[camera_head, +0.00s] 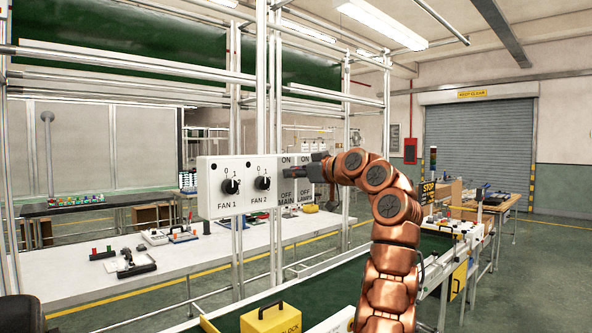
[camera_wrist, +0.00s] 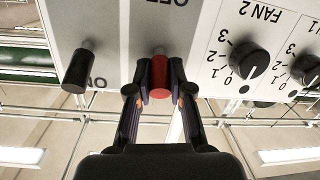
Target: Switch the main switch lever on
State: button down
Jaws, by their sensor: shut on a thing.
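The red main switch lever (camera_wrist: 160,78) sticks out from the control panel in the wrist view, which is upside down. My gripper (camera_wrist: 159,70) is shut on it, one dark finger on each side. In the head view my gripper (camera_head: 303,172) reaches the panel from the right, between the ON and OFF labels of the MAIN plate (camera_head: 288,199), and hides the lever. The lever's exact angle is hard to tell. A second, black lever (camera_wrist: 77,72) stands beside it, apart from my fingers.
The white control box (camera_head: 215,172) carries the FAN 1 knob (camera_head: 230,187) and FAN 2 knob (camera_head: 262,183), close beside my gripper. Metal posts stand behind it. A white table (camera_head: 190,262) with small parts, a green conveyor (camera_head: 333,283) and a yellow box (camera_head: 270,321) lie below.

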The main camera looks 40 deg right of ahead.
jog(key=shift+r+g+p, duration=0.1)
jog(key=shift+g+p, duration=0.2)
jog(key=shift+p, duration=0.05)
jog(key=c, duration=1.1)
grip_release()
jog(key=shift+o, duration=0.2)
jog(key=s+r, duration=0.2)
jog(key=s, duration=0.9)
jog(key=shift+s+d, duration=0.25)
jog(key=shift+s, duration=0.1)
